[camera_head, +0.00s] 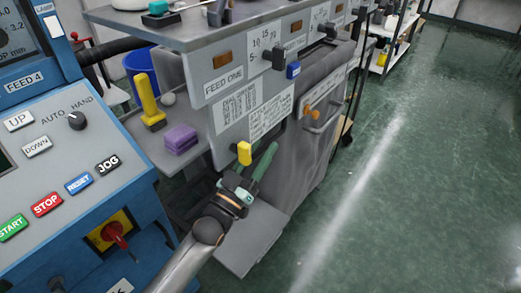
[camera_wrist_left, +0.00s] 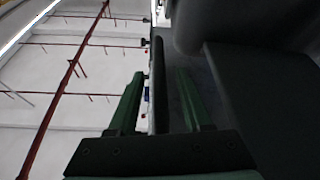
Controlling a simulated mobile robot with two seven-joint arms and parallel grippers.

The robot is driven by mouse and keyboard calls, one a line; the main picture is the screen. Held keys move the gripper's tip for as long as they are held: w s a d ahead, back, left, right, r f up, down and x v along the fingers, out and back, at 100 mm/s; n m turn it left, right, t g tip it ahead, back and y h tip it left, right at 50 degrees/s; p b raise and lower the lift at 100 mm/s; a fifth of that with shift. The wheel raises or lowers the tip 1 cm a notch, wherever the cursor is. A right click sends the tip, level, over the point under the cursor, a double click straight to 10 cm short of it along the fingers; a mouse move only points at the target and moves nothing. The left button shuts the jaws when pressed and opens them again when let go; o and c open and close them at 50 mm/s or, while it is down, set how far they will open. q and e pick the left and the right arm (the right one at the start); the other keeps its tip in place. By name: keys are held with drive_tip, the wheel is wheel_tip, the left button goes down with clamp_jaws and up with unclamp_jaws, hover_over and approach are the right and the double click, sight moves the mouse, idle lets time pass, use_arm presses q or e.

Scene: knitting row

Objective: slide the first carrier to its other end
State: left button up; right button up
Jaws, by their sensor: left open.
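A grey machine front labelled FEED ONE (camera_head: 225,82) stands in the middle of the head view. A black block (camera_head: 278,57) and a blue block (camera_head: 293,70) sit along its upper edge; I cannot tell for sure which part is the first carrier. A yellow block (camera_head: 244,152) shows lower down, just beside my left gripper (camera_head: 260,157). My left gripper's green fingers are apart with nothing clearly held. In the left wrist view, the open fingers (camera_wrist_left: 160,76) have a dark narrow edge (camera_wrist_left: 158,85) between them in the picture; contact cannot be told. My right gripper is not in view.
A blue control panel (camera_head: 60,165) with buttons stands at the left. A yellow post (camera_head: 149,100) and a purple block (camera_head: 180,139) sit on a grey ledge. The green floor (camera_head: 430,190) at the right is clear.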

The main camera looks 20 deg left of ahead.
use_arm(q)
drive_tip(key=shift+c, duration=0.2)
clamp_jaws()
idle(1.2)
